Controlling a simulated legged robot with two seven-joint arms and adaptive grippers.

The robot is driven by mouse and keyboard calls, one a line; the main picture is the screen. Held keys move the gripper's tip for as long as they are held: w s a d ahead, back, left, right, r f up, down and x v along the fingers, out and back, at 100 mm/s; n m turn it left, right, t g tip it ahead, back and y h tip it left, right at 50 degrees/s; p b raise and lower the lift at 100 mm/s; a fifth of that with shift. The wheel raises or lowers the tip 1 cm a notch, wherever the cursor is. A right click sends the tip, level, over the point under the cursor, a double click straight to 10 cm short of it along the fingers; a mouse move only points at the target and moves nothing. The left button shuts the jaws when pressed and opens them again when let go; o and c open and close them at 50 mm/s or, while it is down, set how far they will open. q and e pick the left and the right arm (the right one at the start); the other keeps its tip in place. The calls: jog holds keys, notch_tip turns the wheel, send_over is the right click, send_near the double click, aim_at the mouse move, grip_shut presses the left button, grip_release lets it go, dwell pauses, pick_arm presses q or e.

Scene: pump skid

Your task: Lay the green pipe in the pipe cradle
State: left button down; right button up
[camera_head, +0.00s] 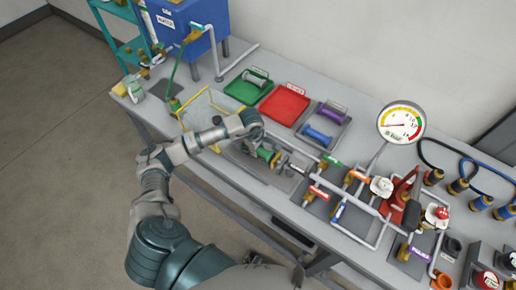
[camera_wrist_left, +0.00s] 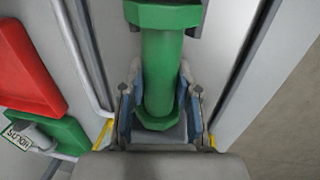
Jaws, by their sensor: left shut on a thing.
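The green pipe (camera_wrist_left: 163,70) has a wide flange at its far end in the left wrist view. It lies between the two fingers of my left gripper (camera_wrist_left: 160,112), which is shut on it. In the head view part of the green pipe (camera_head: 265,154) shows just right of my left gripper (camera_head: 254,141), low over a grey area near the table's front edge. My gripper and wrist cover the rest of it. I cannot clearly make out the pipe cradle or whether the pipe touches it. My right gripper is in neither view.
A green tray (camera_head: 235,91) and a red tray (camera_head: 285,117) stand behind the gripper. A dark holder with a blue piece (camera_head: 317,136) and a purple piece is to their right. Valves and grey piping (camera_head: 341,190) crowd the right side. A yellow-edged frame (camera_head: 190,120) is at left.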

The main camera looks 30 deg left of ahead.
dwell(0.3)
pick_arm(q)
jog(key=c, duration=0.7)
grip_release()
jog(key=r, duration=0.4)
jog(key=s+r, duration=0.1)
jog(key=r, duration=0.6)
jog(key=shift+s+a+r, duration=0.1)
jog(key=shift+s+r, duration=0.2)
jog(key=shift+s, duration=0.1)
